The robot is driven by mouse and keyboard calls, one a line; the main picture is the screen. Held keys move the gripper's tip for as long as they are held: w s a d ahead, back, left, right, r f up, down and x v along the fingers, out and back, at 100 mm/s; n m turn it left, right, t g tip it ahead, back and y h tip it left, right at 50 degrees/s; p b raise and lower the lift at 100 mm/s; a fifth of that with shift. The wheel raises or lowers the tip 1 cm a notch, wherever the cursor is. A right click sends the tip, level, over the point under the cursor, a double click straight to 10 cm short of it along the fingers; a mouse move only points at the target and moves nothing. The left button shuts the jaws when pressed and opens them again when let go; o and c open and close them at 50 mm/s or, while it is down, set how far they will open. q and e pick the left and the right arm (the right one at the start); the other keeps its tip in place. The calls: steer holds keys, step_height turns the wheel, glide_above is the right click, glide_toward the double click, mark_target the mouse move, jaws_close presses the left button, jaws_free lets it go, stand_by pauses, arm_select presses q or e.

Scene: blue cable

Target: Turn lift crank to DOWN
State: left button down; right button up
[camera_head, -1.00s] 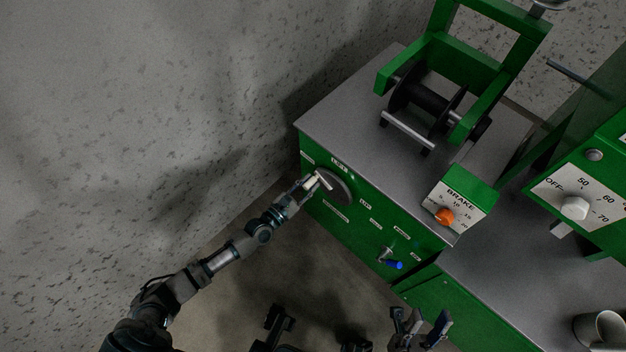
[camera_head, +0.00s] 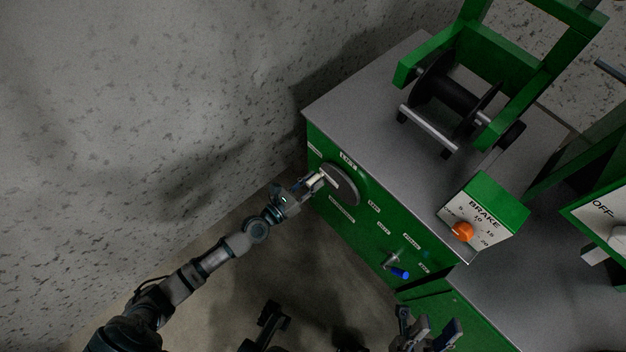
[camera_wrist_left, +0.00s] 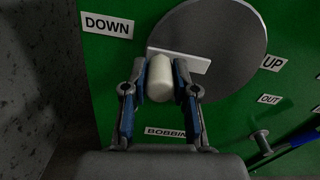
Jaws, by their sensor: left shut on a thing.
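The lift crank is a round grey disc (camera_head: 346,190) with a white bar and a white knob (camera_wrist_left: 159,80), on the green front panel near its left corner. It also shows in the left wrist view (camera_wrist_left: 225,40), with the DOWN label (camera_wrist_left: 107,25) at upper left and the UP label (camera_wrist_left: 272,63) at right. The bar's knob end lies on the DOWN side. My left gripper (camera_head: 313,183) is shut on the knob, one finger on each side. My right gripper (camera_head: 430,328) is open and empty near the bottom edge, clear of the panel.
A blue-handled crank (camera_head: 398,272) sticks out of the panel to the right of the lift crank. A brake box with an orange knob (camera_head: 462,232) and a black spool (camera_head: 447,97) in a green frame stand on the grey top. Floor in front is open.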

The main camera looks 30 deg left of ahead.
arm_select(q)
steer(key=shift+f, duration=0.25)
steer(key=c, duration=0.9)
jaws_free()
steer(key=shift+r, duration=0.1)
steer(key=v, duration=1.2)
steer(key=shift+a, duration=0.1)
